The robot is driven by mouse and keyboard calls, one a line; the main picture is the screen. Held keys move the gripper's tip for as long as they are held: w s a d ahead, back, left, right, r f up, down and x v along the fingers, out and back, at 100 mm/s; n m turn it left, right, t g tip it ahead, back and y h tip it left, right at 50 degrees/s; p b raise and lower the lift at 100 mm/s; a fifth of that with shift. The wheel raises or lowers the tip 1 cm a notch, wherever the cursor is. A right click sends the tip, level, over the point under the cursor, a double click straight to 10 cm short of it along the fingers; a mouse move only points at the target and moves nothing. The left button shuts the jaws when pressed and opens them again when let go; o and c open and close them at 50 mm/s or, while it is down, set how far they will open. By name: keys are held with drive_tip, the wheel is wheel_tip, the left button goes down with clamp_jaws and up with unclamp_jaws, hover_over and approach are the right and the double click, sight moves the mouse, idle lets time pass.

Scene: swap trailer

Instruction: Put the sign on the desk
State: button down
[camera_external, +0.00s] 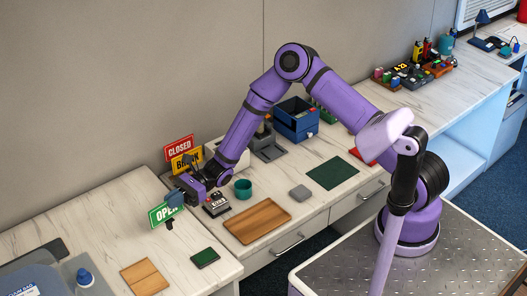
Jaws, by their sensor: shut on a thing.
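A green OPEN sign (159,216) with white letters is at the left of my arm's end, over the desk. My gripper (174,199) is shut on the OPEN sign at its right upper part, and its fingers hide some of the lettering. A small dark piece shows under the sign; I cannot tell whether it touches the desk. The desk (95,228) has a pale marbled top. A red CLOSED sign (179,147) and a yellow sign (186,161) stand behind my gripper near the wall. The arm partly covers the yellow one.
A teal cup (243,189), a black-and-white box (215,204) and a wooden tray (257,221) are right of my gripper. A dark green pad (205,258) and a wooden board (145,277) lie in front. Bare desk lies left of the OPEN sign.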

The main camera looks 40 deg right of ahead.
drive_tip(key=shift+w+a+f, duration=0.1)
drive_tip(key=shift+w+f, duration=0.1)
drive_tip(key=shift+f, duration=0.6)
drive_tip(key=shift+w+a+f, duration=0.1)
drive_tip(key=shift+w+f, duration=0.1)
drive_tip(key=shift+f, duration=0.6)
drive_tip(key=shift+f, duration=0.15)
drive_tip(key=c, duration=1.3)
unclamp_jaws()
drive_tip(key=d, duration=1)
drive_tip(key=shift+w+d, duration=0.4)
